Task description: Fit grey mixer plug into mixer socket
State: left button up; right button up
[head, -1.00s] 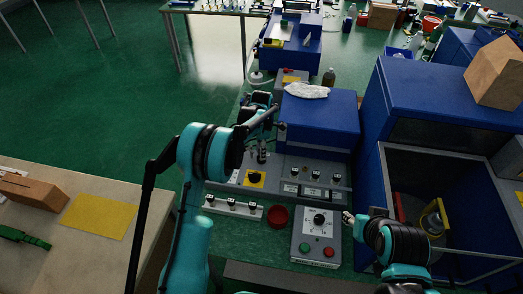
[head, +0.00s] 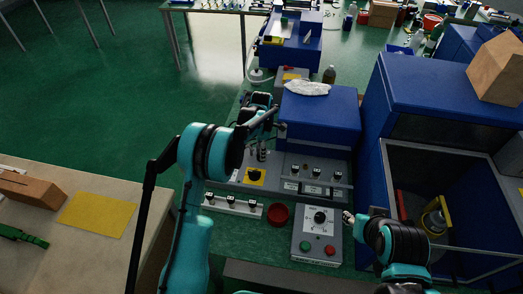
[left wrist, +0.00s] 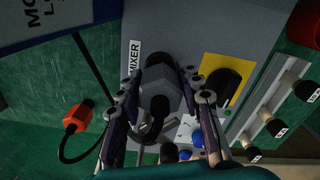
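The grey mixer plug (left wrist: 160,91) is between the two fingers of my left gripper (left wrist: 166,76), which look closed on its sides. Its black cable curves back below it. The mixer socket (left wrist: 167,50) is a dark round shape just beyond the fingertips, beside the MIXER label. The plug is close in front of it; whether it touches or enters the socket cannot be seen. In the head view my left gripper (head: 260,150) points down at the grey panel. My right gripper (head: 348,217) is small beside the control box; its finger state is unclear.
An orange plug (left wrist: 78,117) with a black cable lies left of the panel in the left wrist view. A yellow-plated rotary switch (head: 254,177), red bowl (head: 279,215), switch strip (head: 232,205) and control box (head: 317,236) are nearby. A blue housing (head: 320,118) stands behind.

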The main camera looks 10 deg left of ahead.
pick_arm(q)
jog(key=o, duration=0.4)
jog(key=shift+o, duration=0.2)
jog(key=shift+r, duration=0.15)
notch_tip(320, 180, up, 12)
jog(key=shift+f, duration=0.1)
